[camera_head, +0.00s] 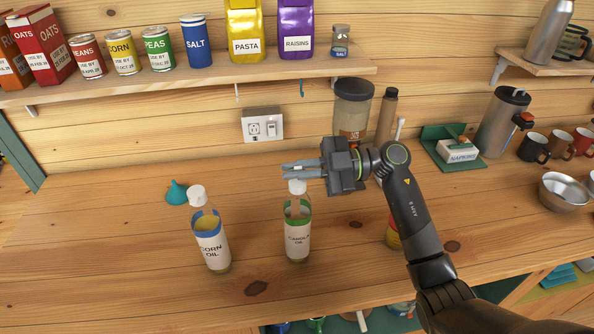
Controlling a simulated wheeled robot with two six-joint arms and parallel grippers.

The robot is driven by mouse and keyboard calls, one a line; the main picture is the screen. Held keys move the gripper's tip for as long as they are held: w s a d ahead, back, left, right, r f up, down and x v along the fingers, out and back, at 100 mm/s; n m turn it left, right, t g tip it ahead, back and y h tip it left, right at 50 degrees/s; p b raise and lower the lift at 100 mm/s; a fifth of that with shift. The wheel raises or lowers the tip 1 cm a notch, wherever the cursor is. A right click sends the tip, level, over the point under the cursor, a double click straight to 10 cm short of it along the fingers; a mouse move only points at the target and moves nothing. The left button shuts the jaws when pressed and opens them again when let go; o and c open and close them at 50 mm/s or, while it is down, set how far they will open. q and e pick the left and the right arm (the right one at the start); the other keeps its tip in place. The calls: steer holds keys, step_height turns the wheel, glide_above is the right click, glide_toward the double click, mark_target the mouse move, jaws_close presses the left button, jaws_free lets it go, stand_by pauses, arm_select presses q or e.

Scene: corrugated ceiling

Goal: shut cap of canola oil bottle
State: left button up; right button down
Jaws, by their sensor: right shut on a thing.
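The canola oil bottle (297,241) stands upright on the wooden counter, clear with a green and white label. Its white cap (297,187) shows at the top of the bottle, just below my right gripper's fingers. My right gripper (290,171) reaches in from the right with its fingers pointing left over the bottle top, and is shut on the cap. The fingers hide the upper part of the cap, so whether it is fully seated cannot be seen. My left gripper is not in view.
A corn oil bottle (211,240) with a white cap stands to the left, with a teal drop-shaped thing (176,192) behind it. A glass jar (352,112) is behind my gripper. A wall shelf (190,80) holds groceries above. The left counter is clear.

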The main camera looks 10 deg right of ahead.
steer(key=shift+s+f+n+b, duration=0.1)
steer(key=shift+s+n+b, duration=0.1)
steer(key=shift+n+b, duration=0.45)
steer(key=c, duration=1.6)
jaws_free()
steer(key=shift+p, duration=0.3)
